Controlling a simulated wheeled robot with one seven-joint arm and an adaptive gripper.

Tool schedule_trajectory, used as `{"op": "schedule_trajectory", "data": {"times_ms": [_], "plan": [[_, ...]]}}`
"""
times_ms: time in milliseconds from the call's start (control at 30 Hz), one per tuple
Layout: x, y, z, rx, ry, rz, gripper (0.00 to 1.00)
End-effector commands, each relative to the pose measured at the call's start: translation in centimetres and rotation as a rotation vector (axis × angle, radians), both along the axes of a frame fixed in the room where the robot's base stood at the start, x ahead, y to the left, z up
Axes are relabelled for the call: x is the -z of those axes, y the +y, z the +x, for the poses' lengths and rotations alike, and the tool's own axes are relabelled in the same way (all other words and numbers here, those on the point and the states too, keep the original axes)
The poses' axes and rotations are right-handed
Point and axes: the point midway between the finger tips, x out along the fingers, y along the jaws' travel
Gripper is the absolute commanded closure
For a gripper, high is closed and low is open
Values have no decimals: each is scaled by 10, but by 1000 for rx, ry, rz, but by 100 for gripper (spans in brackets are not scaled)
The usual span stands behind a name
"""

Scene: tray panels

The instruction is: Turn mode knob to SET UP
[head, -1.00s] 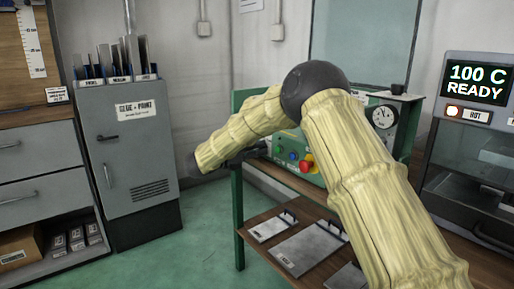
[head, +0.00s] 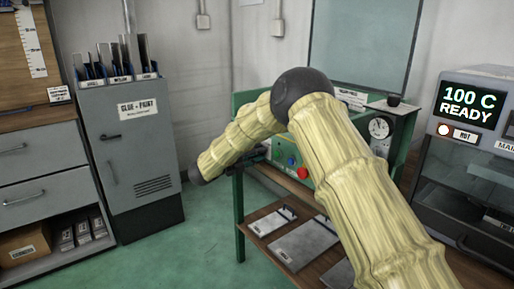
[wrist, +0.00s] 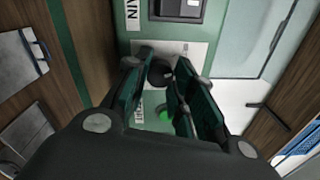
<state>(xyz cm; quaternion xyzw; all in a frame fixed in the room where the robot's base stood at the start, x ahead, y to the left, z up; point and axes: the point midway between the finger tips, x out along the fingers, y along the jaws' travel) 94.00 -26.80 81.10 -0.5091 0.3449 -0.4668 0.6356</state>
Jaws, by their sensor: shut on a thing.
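The mode knob (wrist: 158,75) is a small dark round knob on a pale plate of the green machine panel, seen in the wrist view. My gripper (wrist: 166,84) has its two green-padded fingers on either side of the knob and is shut on it. The fingers hide part of the knob and the plate's lettering, so I cannot read which mode it points to. In the head view my gripper (head: 258,154) is at the left end of the panel (head: 322,165), mostly hidden behind my arm, and the knob does not show.
A green button (wrist: 163,113) sits close to the fingers. A black switch (wrist: 181,8) is beyond the knob. The head view shows a red button (head: 303,173) and a blue button on the panel. Metal trays (head: 302,243) lie on the shelf below. A grey cabinet (head: 130,150) stands left.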

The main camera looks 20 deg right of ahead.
Motion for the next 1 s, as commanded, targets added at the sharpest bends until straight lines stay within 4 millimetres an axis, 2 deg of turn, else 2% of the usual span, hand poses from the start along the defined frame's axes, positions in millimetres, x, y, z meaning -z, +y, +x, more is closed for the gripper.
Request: {"op": "schedule_trajectory", "data": {"times_ms": [200,500,1000], "plan": [[-3,0,0,-1,169,-62,99],[-1,0,0,-1,329,-118,99],[1,0,0,-2,396,-142,99]]}}
